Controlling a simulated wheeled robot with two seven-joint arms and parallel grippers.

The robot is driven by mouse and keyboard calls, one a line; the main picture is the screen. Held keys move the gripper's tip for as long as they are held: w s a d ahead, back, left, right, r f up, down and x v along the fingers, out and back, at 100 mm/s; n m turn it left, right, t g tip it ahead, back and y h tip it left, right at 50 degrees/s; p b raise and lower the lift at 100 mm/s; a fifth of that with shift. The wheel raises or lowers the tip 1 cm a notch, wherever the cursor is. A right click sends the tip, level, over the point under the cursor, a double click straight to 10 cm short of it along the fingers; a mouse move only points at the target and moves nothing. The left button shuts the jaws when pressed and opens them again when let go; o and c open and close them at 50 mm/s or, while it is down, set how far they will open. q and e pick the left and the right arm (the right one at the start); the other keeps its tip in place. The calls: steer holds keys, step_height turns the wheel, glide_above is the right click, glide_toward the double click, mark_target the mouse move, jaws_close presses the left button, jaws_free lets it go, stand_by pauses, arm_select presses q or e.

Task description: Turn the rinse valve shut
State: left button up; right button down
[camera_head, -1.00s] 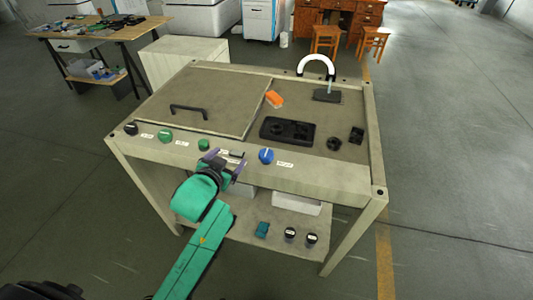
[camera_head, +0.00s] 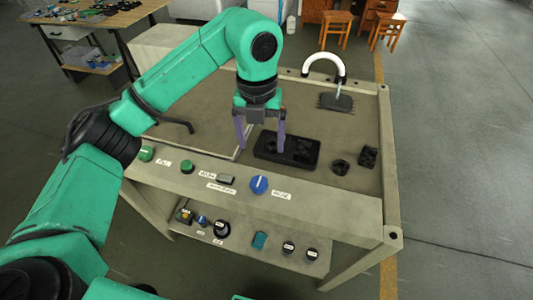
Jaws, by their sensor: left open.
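A blue round knob (camera_head: 259,184) with a white pointer line sits on the front panel of the bench (camera_head: 345,205), beside a small label too blurred to read surely. I take it for the rinse valve. The pointer line looks roughly upright in the picture. My left gripper (camera_head: 260,148) is open and empty, its two purple fingers pointing down. It shows just above the knob in the picture, apart from it. My right gripper is not in view.
A black tray with recesses (camera_head: 287,149) lies behind the gripper. Green knobs (camera_head: 187,166) and a small grey switch (camera_head: 226,180) are left of the blue knob. A white curved pipe (camera_head: 325,63) rises at the back. Small items lie on the lower shelf (camera_head: 300,258).

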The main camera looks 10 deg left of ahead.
arm_select(q)
steer(key=w, duration=0.1)
steer(key=p, duration=0.2)
glide_toward(259, 182)
steer(key=shift+s+d+f, duration=0.1)
steer(key=shift+s+f, duration=0.55)
steer(key=shift+s, duration=0.1)
steer(key=f, duration=0.2)
steer(key=w+f, duration=0.1)
steer(key=f, duration=0.1)
steer(key=shift+w+f+p, duration=0.15)
steer(key=shift+f+p, duration=0.2)
steer(key=shift+f, duration=0.05)
step_height(259, 182, down, 2)
steer(key=shift+w+f, duration=0.1)
steer(key=shift+f, duration=0.2)
steer(key=c, duration=1.4)
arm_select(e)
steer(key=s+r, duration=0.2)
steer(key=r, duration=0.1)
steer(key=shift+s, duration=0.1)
